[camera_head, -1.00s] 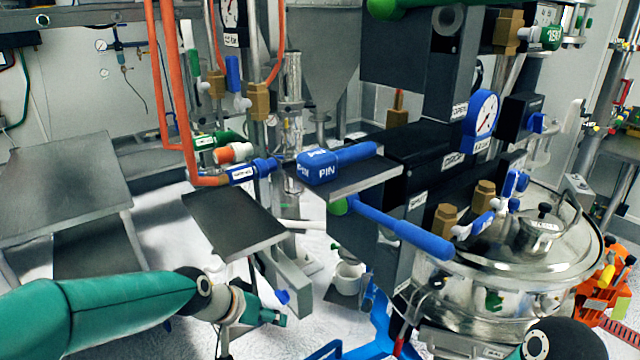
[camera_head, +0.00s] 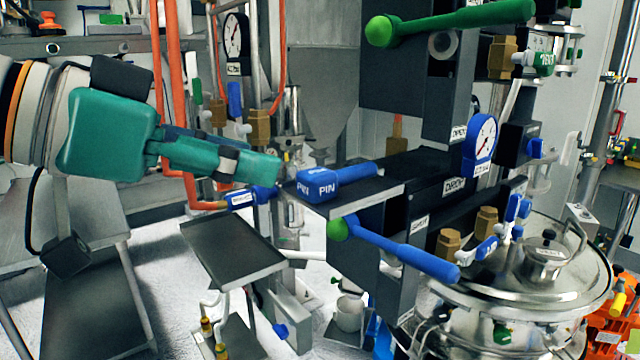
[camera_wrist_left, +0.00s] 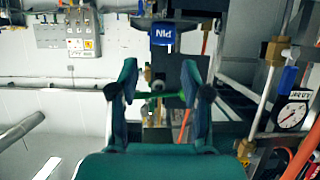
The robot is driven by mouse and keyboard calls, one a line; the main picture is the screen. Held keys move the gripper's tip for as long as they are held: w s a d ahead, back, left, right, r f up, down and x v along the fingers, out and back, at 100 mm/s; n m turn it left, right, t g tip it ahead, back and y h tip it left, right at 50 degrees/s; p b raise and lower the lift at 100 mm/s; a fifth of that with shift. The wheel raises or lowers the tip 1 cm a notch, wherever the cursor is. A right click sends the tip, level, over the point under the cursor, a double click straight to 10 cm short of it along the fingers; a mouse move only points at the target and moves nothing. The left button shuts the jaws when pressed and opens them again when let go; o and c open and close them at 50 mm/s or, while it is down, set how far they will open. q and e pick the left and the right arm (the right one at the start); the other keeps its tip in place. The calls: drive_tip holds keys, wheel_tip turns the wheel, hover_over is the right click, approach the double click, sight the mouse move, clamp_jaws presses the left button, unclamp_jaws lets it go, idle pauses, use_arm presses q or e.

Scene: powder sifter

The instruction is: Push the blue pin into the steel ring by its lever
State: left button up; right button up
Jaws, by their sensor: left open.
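The blue pin (camera_head: 322,184), a block marked PIN with a blue rod-like lever (camera_head: 357,172) running to the right, lies on a grey ledge (camera_head: 355,198) in the head view. Its blue block also shows at the top of the left wrist view (camera_wrist_left: 163,36), beyond the fingers. My green left gripper (camera_head: 279,170) comes in from the left, its tip close to the left of the pin block. In the left wrist view its two fingers (camera_wrist_left: 159,82) are spread with nothing held between them. I cannot make out the steel ring for certain. My right gripper is not in view.
A blue handle with a green knob (camera_head: 340,229) slants below the ledge. A green handle (camera_head: 450,22) is above right. Orange pipes (camera_head: 177,90) stand behind my left arm. A grey plate (camera_head: 232,247) lies lower left, and a steel vessel (camera_head: 530,290) stands at right.

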sight(306, 174)
use_arm(q)
drive_tip(key=x, duration=0.4)
drive_tip(key=shift+w+d+f, duration=0.15)
drive_tip(key=shift+w+d, duration=0.1)
drive_tip(key=shift+d, duration=0.05)
drive_tip(key=shift+p+x, duration=0.8)
drive_tip(key=shift+x, duration=1.9)
drive_tip(key=shift+a, duration=0.15)
clamp_jaws()
